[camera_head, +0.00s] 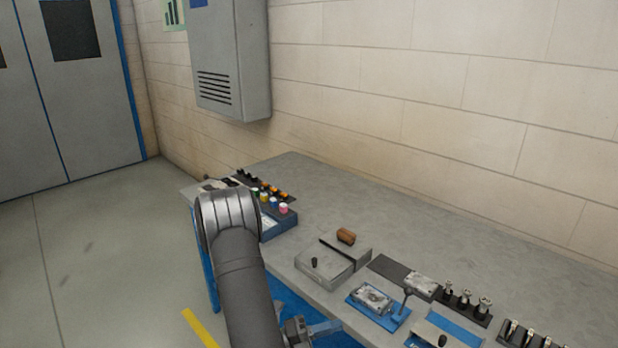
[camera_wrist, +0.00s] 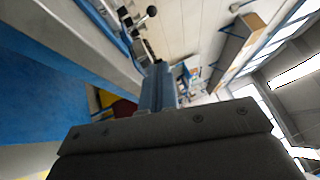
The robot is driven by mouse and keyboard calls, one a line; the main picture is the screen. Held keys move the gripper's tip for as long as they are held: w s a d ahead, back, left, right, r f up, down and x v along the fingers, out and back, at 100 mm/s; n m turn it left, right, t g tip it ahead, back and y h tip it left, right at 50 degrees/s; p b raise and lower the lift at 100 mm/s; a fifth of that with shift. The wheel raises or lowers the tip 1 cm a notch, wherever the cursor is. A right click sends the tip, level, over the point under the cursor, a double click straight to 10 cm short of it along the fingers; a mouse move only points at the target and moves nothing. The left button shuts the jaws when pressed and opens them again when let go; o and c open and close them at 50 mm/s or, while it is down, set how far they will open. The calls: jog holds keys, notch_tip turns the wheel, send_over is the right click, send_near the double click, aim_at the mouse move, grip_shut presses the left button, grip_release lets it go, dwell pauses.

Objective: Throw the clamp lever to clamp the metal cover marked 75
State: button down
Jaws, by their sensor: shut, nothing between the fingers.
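A metal cover (camera_head: 372,298) sits in a blue fixture (camera_head: 388,322) near the front edge of the bench. A clamp lever (camera_head: 406,298) with a dark ball knob stands up at the fixture's right side. A second metal cover (camera_head: 422,284) lies behind it, by a dark mat. The number 75 is not readable on either cover. My gripper (camera_head: 326,328) is low, in front of the bench edge, apart from the fixture and lever. Its blue fingers (camera_wrist: 158,88) are shut and empty in the wrist view. A black ball knob on a rod (camera_wrist: 151,12) shows at that view's top.
A blue box with coloured caps (camera_head: 277,222) is at the far left. The bench's back strip is clear.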

jog(key=shift+a+f, duration=0.1)
jog(key=shift+a, duration=0.35)
notch_tip(320, 180, up, 20)
jog(key=n+g+y, duration=0.1)
jog(key=n+y, duration=1.3)
jog(key=n, duration=1.2)
send_over(408, 288)
jog(key=s+a, duration=0.3)
jog(key=a, duration=0.5)
jog(key=x, duration=0.9)
jog(key=s+x, duration=0.1)
jog(key=x, duration=0.4)
jog(key=shift+a+f, duration=0.15)
jog(key=shift+f, duration=0.1)
jog(key=shift+w, duration=0.1)
